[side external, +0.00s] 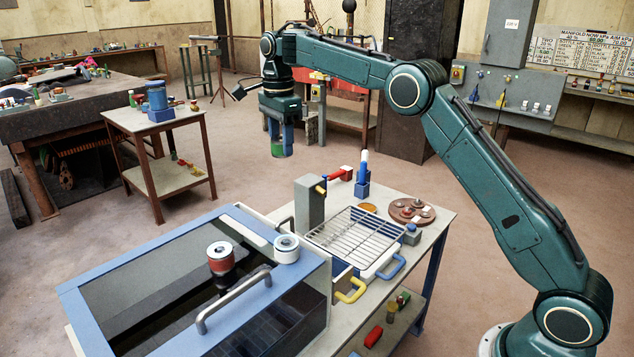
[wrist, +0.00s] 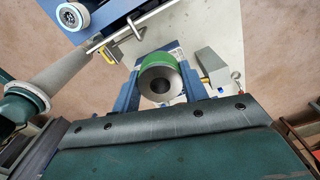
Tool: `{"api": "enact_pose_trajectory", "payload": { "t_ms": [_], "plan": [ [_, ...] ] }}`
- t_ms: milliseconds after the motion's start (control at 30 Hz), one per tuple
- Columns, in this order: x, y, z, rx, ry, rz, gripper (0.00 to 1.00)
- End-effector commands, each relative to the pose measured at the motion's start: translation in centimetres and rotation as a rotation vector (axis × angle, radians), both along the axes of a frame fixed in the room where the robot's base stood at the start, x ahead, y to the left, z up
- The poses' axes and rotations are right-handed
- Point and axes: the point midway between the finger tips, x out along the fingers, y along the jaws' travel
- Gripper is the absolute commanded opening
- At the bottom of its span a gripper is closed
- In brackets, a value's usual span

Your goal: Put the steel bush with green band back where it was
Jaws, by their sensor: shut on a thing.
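The steel bush with green band (side external: 280,150) hangs upright between the fingers of my gripper (side external: 279,140), held in the air well above the floor and benches. In the wrist view, the bush (wrist: 160,84) shows its round steel end and dark bore, with the green band (wrist: 154,60) on its far side. My gripper (wrist: 162,88) is shut on it, one blue finger on each side. The bush touches nothing but the fingers. Which spot it came from cannot be told from these frames.
A small table (side external: 130,121) with a blue fixture (side external: 158,102) stands left.

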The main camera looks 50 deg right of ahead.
Motion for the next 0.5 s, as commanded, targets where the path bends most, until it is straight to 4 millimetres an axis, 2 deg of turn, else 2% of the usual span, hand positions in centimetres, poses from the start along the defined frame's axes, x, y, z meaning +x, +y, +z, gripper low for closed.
{"api": "enact_pose_trajectory", "payload": {
  "t_ms": [33, 200, 333, 500],
  "plan": [
    [0.1, 2.0, 0.9, 0.000, -0.005, 0.007, 0.07],
    [-0.4, 7.0, 3.3, 0.000, -0.004, 0.005, 0.07],
    [-1.0, 9.6, 4.5, 0.000, -0.003, 0.004, 0.07],
    [-1.4, 11.2, 5.3, 0.001, -0.002, 0.001, 0.07]
  ]
}}
